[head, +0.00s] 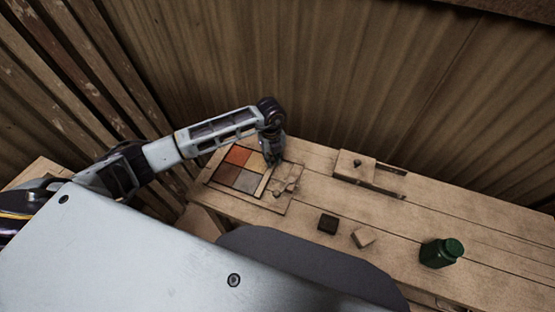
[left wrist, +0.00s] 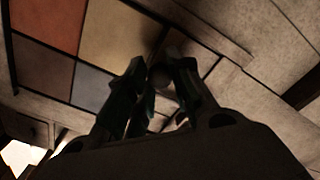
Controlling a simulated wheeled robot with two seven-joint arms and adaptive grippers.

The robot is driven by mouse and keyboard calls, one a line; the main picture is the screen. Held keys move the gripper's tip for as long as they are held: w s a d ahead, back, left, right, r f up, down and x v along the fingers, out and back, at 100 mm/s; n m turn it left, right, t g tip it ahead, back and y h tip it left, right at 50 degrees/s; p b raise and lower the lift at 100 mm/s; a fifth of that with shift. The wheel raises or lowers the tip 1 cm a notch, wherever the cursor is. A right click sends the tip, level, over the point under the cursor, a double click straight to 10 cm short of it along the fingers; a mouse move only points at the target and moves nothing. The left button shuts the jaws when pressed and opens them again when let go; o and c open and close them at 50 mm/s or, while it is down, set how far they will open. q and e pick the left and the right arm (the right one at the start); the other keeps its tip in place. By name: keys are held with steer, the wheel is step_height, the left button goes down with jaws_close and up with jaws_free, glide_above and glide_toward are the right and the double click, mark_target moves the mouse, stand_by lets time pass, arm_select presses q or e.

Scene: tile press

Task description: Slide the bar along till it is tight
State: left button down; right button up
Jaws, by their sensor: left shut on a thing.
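Several square tiles, among them an orange one (head: 238,156), a brown one (head: 226,174) and a grey one (head: 247,183), lie in a block in a wooden tray (head: 284,205). They also show in the left wrist view, with a tan tile (left wrist: 115,38). The bar (head: 264,183), a pale wooden strip, lies along the tiles' right side. My left gripper (head: 272,161) is down at the bar. Its fingers (left wrist: 164,72) are shut on a dark round knob that appears to belong to the bar. I cannot tell whether the bar touches the tiles. My right gripper is not in view.
A dark cube (head: 328,223), a pale block (head: 363,238) and a green jar (head: 441,253) stand nearer the front. A corrugated wall (head: 340,80) rises behind the bench.

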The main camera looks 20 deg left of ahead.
arm_select(q)
steer(key=c, duration=1.2)
jaws_free()
steer(key=shift+r, duration=0.2)
step_height(320, 180, up, 12)
steer(key=shift+f, duration=0.15)
steer(key=shift+s+f, duration=0.1)
